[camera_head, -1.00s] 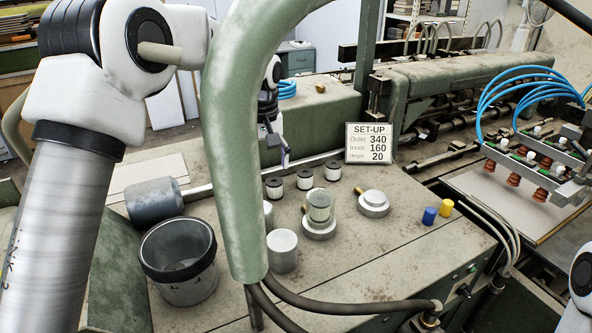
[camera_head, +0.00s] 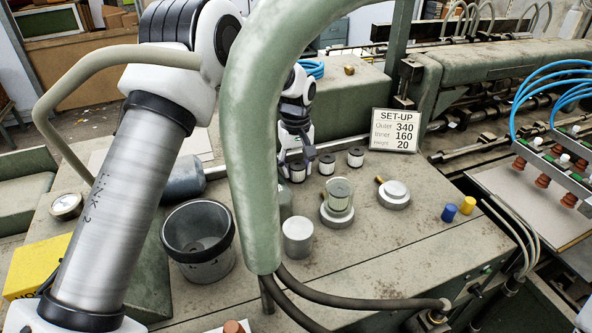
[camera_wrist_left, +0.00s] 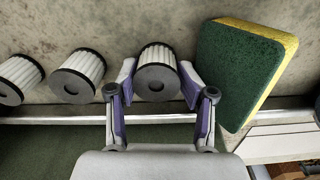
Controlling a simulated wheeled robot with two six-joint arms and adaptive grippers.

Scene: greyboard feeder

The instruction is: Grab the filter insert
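Three small white pleated filter inserts with black ends stand in a row on the bench: a left one (camera_head: 297,172), a middle one (camera_head: 327,164) and a right one (camera_head: 356,157). My left gripper (camera_head: 296,163) is at the left one, partly behind the green pipe. In the left wrist view, its purple-padded fingers (camera_wrist_left: 157,80) are open on either side of this filter insert (camera_wrist_left: 157,72), with narrow gaps visible. The other two (camera_wrist_left: 77,76) stand to the left there. My right gripper is out of view.
A green-and-yellow sponge (camera_wrist_left: 240,70) lies close beside the fingers. The green pipe (camera_head: 252,140) blocks part of the view.

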